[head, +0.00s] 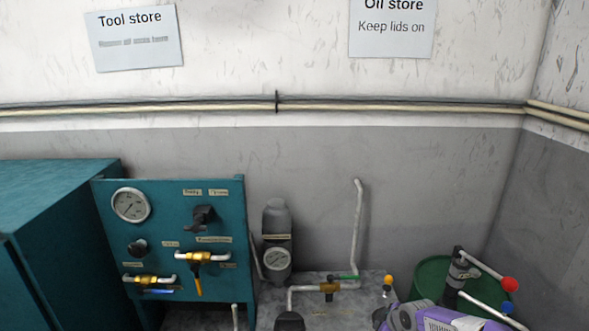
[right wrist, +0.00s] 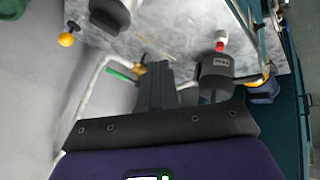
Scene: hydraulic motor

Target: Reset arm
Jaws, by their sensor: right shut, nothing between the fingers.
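My right gripper (right wrist: 157,88) is shut and empty in the right wrist view. Its dark fingers are together above the grey worktop. In the head view, part of my purple right arm shows at the bottom right edge, in front of the bench. My left arm and gripper are not in view. A grey cylinder with a gauge (head: 277,260) stands right of the panel.
A pipe with a brass valve and green handle (head: 345,277) runs along the worktop (head: 325,306). A green drum (head: 432,275) and levers with a red knob (head: 509,284) and yellow knob (head: 388,280) are close to my right arm. A teal cabinet (head: 45,200) fills the left.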

